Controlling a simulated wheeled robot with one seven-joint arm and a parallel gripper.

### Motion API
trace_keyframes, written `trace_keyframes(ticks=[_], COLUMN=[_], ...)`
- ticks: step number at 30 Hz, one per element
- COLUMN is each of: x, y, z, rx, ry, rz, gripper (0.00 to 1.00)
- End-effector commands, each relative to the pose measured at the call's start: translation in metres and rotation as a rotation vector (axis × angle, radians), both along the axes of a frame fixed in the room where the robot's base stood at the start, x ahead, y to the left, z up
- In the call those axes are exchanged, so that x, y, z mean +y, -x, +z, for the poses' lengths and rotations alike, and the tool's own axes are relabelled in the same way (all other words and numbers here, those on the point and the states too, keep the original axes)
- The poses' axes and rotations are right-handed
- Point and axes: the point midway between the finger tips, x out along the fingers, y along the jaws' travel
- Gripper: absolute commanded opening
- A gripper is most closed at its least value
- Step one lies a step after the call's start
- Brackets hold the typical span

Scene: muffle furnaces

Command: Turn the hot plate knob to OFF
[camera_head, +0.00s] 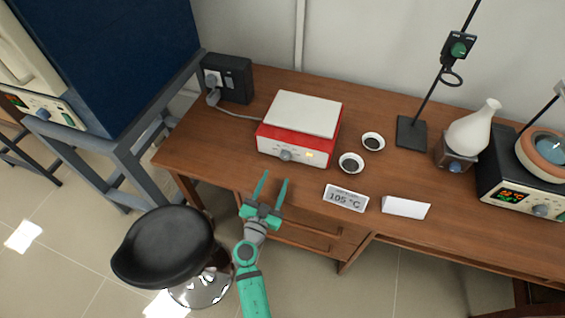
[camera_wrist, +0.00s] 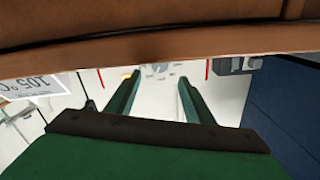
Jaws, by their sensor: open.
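The hot plate (camera_head: 297,125) has a white top, red sides and a white front panel, and stands at the left of the wooden table. Its knob (camera_head: 286,155) is a small grey dial low on the front, left of a glowing yellow light. My gripper (camera_head: 275,176) is open and empty, in front of the table edge, with its fingers pointing at the hot plate front. It is apart from the knob. In the wrist view the knob (camera_wrist: 161,66) shows small between the fingertips (camera_wrist: 160,77). The knob's pointer setting is too small to read.
Two small dishes (camera_head: 351,163) and a sign reading 105 °C (camera_head: 345,198) stand right of the hot plate. A black power box (camera_head: 228,79) is behind left, with a cable. The wooden table's front edge (camera_wrist: 160,46) spans the wrist view. A black stool (camera_head: 165,245) stands left of my arm.

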Motion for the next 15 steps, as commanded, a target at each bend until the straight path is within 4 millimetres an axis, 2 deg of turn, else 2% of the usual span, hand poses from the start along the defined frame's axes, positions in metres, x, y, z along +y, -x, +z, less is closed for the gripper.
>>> trace_keyframes(ticks=[9,15], x=[-0.018,-0.025], y=[-0.054,-0.077], z=[0.001,0.000], rx=[-0.001,0.001], ry=[0.002,0.002], rz=[-0.002,-0.001], gripper=[0.48,0.48])
